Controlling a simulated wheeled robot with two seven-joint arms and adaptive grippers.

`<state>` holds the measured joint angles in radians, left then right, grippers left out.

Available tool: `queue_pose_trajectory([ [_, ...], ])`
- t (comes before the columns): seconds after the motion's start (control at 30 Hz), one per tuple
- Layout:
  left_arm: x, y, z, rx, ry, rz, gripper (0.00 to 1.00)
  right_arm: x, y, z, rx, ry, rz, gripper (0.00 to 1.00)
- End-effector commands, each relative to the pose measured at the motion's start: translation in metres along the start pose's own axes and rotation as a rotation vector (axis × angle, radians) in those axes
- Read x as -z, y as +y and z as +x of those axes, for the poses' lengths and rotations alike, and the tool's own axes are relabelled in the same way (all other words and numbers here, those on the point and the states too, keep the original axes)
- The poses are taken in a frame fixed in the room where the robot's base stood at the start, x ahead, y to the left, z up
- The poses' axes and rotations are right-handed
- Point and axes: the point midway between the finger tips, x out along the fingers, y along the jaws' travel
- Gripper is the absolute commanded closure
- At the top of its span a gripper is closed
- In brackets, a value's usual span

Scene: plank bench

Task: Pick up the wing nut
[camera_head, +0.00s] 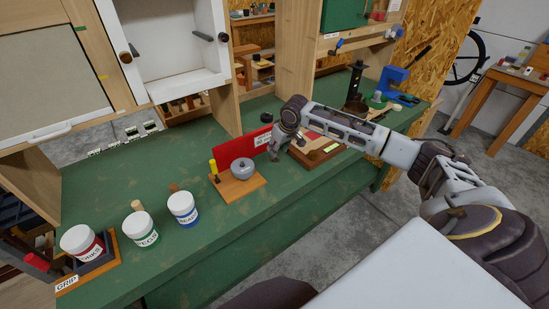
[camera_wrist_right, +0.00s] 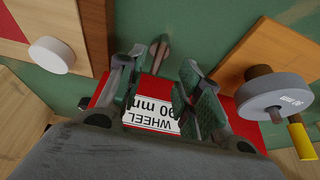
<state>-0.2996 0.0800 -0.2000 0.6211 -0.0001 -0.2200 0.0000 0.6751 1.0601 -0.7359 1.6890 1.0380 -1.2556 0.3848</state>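My right gripper (camera_head: 274,153) hangs over the green bench, close to the red "WHEEL 90 mm" sign (camera_head: 228,149). In the right wrist view its fingers (camera_wrist_right: 163,78) are spread apart, with nothing held between them. A small grey-brown piece (camera_wrist_right: 158,47) shows on the green top just beyond and between the fingertips, apart from them. It may be the wing nut, but its shape is not clear enough to be sure. In the head view I cannot make out a wing nut; the gripper covers that spot. My left gripper is not in view.
A grey wheel (camera_head: 243,167) on a wooden block (camera_head: 239,187) with a yellow-handled tool (camera_head: 214,169) stands left of the gripper. A wooden board (camera_head: 316,152) lies right. White-lidded jars (camera_head: 184,209) line the front left. A blue vise (camera_head: 393,78) stands far right.

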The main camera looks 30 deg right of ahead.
Motion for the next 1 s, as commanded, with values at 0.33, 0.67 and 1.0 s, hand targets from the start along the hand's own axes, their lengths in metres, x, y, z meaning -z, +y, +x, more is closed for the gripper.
queue_pose_trajectory([
  [0.33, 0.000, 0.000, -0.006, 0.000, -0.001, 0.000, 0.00, 0.000, 0.002, 0.025, 0.001, -0.002, 0.000, 0.64],
  [0.67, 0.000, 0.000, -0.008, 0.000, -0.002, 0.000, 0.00, 0.000, 0.002, 0.050, 0.000, 0.001, 0.000, 0.64],
  [1.0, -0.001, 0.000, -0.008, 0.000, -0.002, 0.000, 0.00, 0.000, 0.003, 0.051, 0.000, 0.000, -0.001, 0.64],
])
